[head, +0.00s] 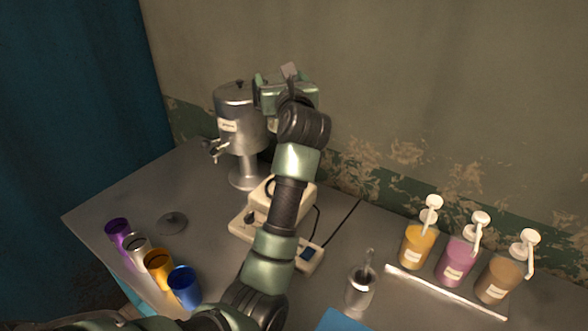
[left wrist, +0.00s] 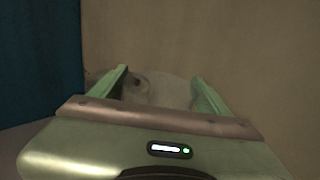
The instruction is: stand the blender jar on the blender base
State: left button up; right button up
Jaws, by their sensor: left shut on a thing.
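My left gripper (head: 280,84) is raised high at the back of the table, beside the steel dispenser. In the left wrist view its two green fingers (left wrist: 160,82) stand apart around a pale, rounded thing, which I take to be the blender jar (left wrist: 175,92). The gripper and arm hide most of the jar in the head view. The cream blender base (head: 258,206) stands on the table below the gripper, partly behind my left arm. A cream slab with a small display (head: 308,254) shows at its foot. My right gripper is not in view.
The steel dispenser (head: 238,108) stands just left of the gripper. Several coloured cups (head: 185,287) line the left front, near a grey lid (head: 172,222). A metal cup (head: 360,288) and several pump bottles (head: 457,262) behind a white bar (head: 445,291) stand at right.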

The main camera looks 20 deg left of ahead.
pick_arm(q)
notch_tip(320, 180, down, 14)
jog(key=shift+s+a+r+p, duration=0.1)
jog(key=shift+p, duration=0.2)
notch_tip(320, 180, down, 5)
jog(key=shift+r, duration=0.1)
jog(key=shift+f, duration=0.25)
jog(key=o, duration=2.1)
jog(key=p+v, duration=0.1)
jog(key=v, duration=1.1)
jog(key=shift+r, duration=0.15)
